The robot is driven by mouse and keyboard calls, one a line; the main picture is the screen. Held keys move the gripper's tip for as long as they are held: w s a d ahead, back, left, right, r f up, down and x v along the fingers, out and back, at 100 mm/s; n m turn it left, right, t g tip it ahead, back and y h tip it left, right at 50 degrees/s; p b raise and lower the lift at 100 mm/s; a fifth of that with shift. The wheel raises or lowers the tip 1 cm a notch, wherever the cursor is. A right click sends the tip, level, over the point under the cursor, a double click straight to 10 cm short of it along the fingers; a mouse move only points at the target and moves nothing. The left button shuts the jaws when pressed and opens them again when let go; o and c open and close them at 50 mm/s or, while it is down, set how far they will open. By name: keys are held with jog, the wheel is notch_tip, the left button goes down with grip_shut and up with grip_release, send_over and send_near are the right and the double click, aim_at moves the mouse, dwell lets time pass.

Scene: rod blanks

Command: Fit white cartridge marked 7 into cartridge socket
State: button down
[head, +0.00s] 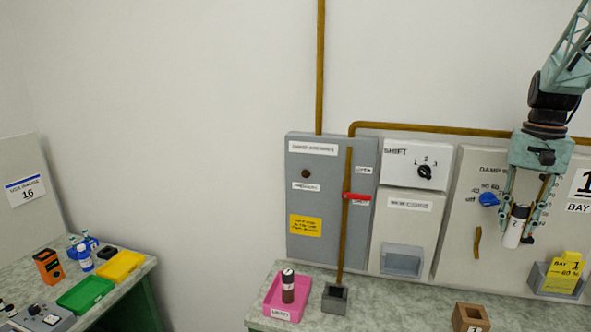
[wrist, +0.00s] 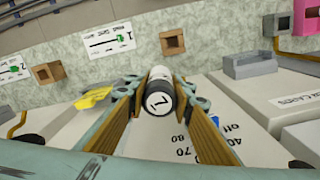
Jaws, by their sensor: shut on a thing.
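The white cartridge (head: 514,232) has a dark cap and hangs nearly upright, slightly tilted, between my gripper's fingers (head: 518,218). My gripper is shut on it, in front of the right-hand panel and above the bench. In the wrist view the cartridge (wrist: 160,92) shows its 7 between the two fingers (wrist: 160,108). A small dark grey block with a square opening (head: 335,298) stands on the bench beside the pink tray. A brown block with a square hole (head: 470,318) stands nearer the front edge; the wrist view shows it too (wrist: 172,40). No readable label shows which is the cartridge socket.
A pink tray (head: 272,309) holds an upright dark-and-white cartridge (head: 288,287). A holder with yellow cards (head: 563,275) stands at right. A red handle (head: 357,196) sits on the left cabinet. Bench between blocks is clear.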

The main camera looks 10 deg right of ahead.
jog(key=s+d+r, duration=0.2)
jog(key=d+r, duration=0.1)
jog(key=d, duration=0.2)
jog(key=s+d+r, duration=0.2)
jog(key=d+r, duration=0.1)
jog(key=d, duration=0.3)
jog(key=shift+s+d+r+n, duration=0.15)
jog(key=shift+s+d+n, duration=0.15)
